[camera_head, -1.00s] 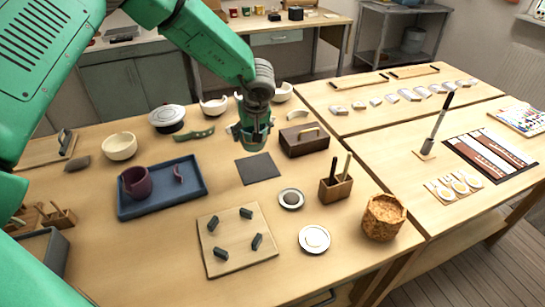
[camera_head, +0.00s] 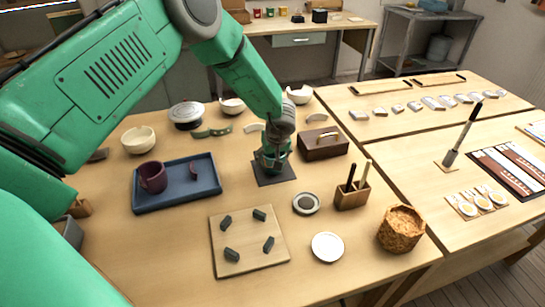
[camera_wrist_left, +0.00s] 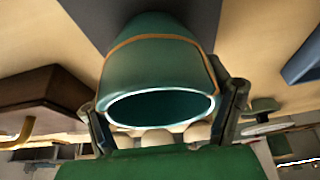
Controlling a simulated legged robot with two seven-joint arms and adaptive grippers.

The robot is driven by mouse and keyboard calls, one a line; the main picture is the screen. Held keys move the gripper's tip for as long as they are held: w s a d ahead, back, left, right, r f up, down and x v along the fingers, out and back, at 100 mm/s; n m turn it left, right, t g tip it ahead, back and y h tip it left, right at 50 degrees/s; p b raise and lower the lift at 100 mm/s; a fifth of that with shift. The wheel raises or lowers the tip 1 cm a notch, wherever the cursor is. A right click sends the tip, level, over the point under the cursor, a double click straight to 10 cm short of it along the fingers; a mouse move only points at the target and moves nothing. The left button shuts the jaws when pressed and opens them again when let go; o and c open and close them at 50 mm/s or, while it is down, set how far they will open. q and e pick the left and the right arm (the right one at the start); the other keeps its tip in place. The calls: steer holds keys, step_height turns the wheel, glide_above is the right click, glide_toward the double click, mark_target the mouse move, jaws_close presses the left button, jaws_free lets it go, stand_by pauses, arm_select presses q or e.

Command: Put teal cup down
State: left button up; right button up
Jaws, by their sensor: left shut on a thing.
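The teal cup (camera_wrist_left: 158,66) has a thin gold seam and a pale rim. In the left wrist view its open mouth faces the camera, between the two fingers. My left gripper (camera_head: 273,157) is shut on it. In the head view the cup is mostly hidden by the fingers, over the dark square mat (camera_head: 284,177). The mat also shows behind the cup in the left wrist view (camera_wrist_left: 198,14). I cannot tell whether the cup's base touches the mat. My right gripper is not in view.
A brown box with a handle (camera_head: 324,146) stands close right of the mat. A blue tray (camera_head: 207,187) holding a purple cup (camera_head: 153,177) and shard is to the left. A board with dark pieces (camera_head: 247,247) and a small round dish (camera_head: 306,203) lie in front.

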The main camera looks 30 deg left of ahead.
arm_select(q)
steer(key=shift+a, duration=0.1)
steer(key=o, duration=1.2)
steer(key=shift+c, duration=0.2)
steer(key=v, duration=1.2)
steer(key=shift+s+p, duration=0.1)
steer(key=shift+p, duration=0.25)
